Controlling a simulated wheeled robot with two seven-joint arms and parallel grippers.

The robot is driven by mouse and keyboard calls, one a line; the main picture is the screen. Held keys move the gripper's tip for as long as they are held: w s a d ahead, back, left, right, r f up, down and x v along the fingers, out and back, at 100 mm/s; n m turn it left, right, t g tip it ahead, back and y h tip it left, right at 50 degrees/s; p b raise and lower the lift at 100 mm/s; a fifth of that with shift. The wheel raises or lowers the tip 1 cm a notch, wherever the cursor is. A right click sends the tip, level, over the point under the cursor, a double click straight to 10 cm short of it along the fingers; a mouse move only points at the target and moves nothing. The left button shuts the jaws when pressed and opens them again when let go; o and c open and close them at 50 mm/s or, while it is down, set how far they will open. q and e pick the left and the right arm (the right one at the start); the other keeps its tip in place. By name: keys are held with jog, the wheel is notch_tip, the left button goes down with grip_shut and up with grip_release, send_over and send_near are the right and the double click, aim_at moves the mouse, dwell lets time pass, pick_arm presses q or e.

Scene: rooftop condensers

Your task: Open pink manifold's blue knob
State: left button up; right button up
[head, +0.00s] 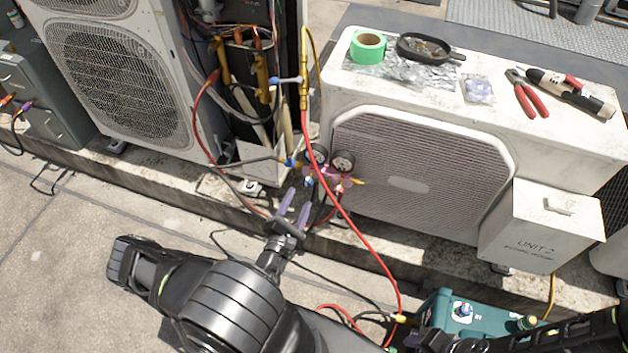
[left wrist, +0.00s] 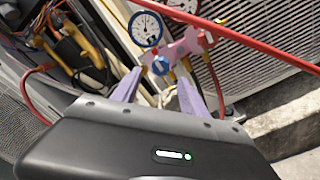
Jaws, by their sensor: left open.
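The pink manifold (head: 328,174) hangs in front of the gap between the two condensers, with two round gauges above it. It also shows in the left wrist view (left wrist: 184,46). Its blue knob (head: 309,181) is on its left side; in the left wrist view the blue knob (left wrist: 161,65) faces me. My left gripper (head: 298,199) has two purple fingers, open and empty, pointing at the manifold. In the left wrist view the fingers of my left gripper (left wrist: 160,78) are on either side below the knob, apparently not touching it. My right gripper cannot be made out.
A red hose (head: 352,221) runs down past the manifold's front. A white box (head: 541,228) and a teal machine (head: 465,312) stand at the right.

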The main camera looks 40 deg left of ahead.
aim_at(306, 185)
pick_arm(q)
jog(key=shift+b+x, duration=0.5)
jog(key=shift+x, duration=3.4)
jog(key=shift+c, duration=0.3)
jog(key=shift+f, duration=0.1)
grip_shut()
